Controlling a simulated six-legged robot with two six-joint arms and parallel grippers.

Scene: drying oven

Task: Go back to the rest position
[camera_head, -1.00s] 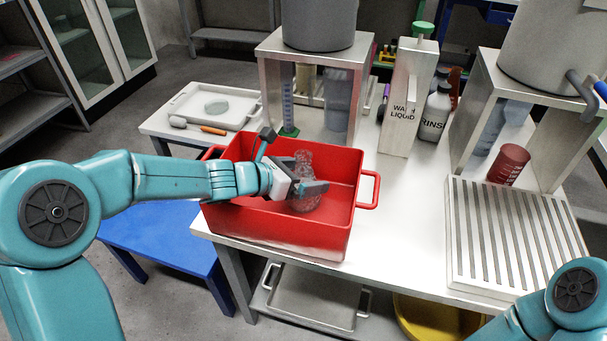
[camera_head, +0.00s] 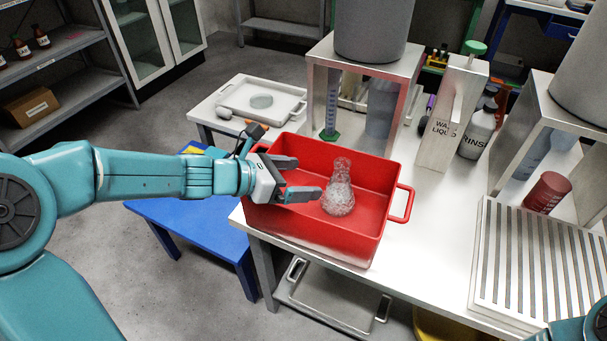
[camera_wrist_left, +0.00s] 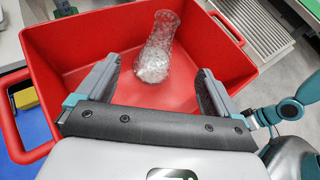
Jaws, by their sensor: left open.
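My left gripper (camera_head: 308,178) is open and empty, at the left part of the red bin (camera_head: 325,242). In the left wrist view its two fingers (camera_wrist_left: 157,95) stand apart, with nothing between them. A clear glass flask (camera_head: 342,190) stands upright in the red bin, just beyond the fingertips. The flask also shows in the left wrist view (camera_wrist_left: 156,52), past the fingers and apart from them. Only a bit of my right arm shows at the lower right corner of the head view; its gripper is out of frame.
The red bin sits at the table's (camera_head: 428,230) left front corner. A blue low table (camera_head: 185,215) is at left. A white tray (camera_head: 290,103) lies behind. A wash liquid bottle (camera_head: 445,125), a rinse bottle (camera_head: 478,135), a red beaker (camera_head: 547,192) and a slatted rack (camera_head: 540,265) are right.

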